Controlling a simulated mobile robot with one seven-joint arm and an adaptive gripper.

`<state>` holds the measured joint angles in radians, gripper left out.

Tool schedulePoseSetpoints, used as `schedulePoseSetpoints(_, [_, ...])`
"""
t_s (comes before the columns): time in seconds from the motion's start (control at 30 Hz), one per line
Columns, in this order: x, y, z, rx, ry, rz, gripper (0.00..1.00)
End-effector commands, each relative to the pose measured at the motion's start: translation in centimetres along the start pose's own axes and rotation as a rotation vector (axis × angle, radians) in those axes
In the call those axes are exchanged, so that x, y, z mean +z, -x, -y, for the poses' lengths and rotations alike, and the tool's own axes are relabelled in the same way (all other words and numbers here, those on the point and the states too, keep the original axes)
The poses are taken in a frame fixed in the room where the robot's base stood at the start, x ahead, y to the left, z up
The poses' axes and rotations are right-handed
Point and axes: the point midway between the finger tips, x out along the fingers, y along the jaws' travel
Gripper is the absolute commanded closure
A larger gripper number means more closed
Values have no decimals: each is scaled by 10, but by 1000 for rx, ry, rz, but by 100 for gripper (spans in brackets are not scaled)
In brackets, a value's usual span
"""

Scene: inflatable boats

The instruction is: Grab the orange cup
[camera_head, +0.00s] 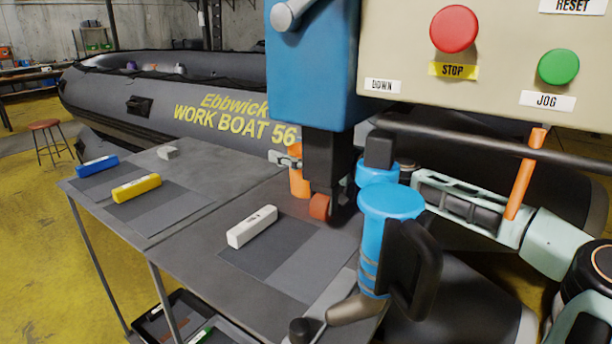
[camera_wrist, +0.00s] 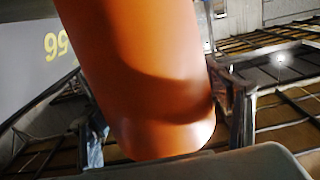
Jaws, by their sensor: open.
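The orange cup (camera_head: 299,178) stands upright on the dark table, partly hidden behind the black and blue machine part in the head view. In the wrist view the orange cup (camera_wrist: 145,75) is very close, fills the middle and looks tilted. My gripper (camera_head: 285,160) is at the cup, with a pale finger part showing at its upper left; the rest is hidden behind the machine. In the wrist view dark finger parts of my gripper (camera_wrist: 165,115) show on both sides of the cup. The jaws are open, and I cannot tell whether they touch it.
A blue machine column (camera_head: 312,70) and a control box (camera_head: 490,65) hang over the table in front of my arm. White (camera_head: 252,227), yellow (camera_head: 136,188) and blue (camera_head: 97,166) blocks lie on the tables. A grey inflatable boat (camera_head: 170,95) is behind.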

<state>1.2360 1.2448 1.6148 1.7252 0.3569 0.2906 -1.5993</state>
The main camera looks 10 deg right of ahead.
Motion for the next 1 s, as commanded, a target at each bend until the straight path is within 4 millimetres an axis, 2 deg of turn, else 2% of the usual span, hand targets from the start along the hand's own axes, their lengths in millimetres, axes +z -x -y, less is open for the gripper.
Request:
schedulePoseSetpoints(0.1, [0,-11,0,0,1,0,27])
schedulePoseSetpoints(0.37, [0,-13,0,2,1,0,27])
schedulePoseSetpoints(0.77, [0,-12,0,1,1,0,68])
schedulePoseSetpoints(1.0, [0,-12,0,1,0,0,73])
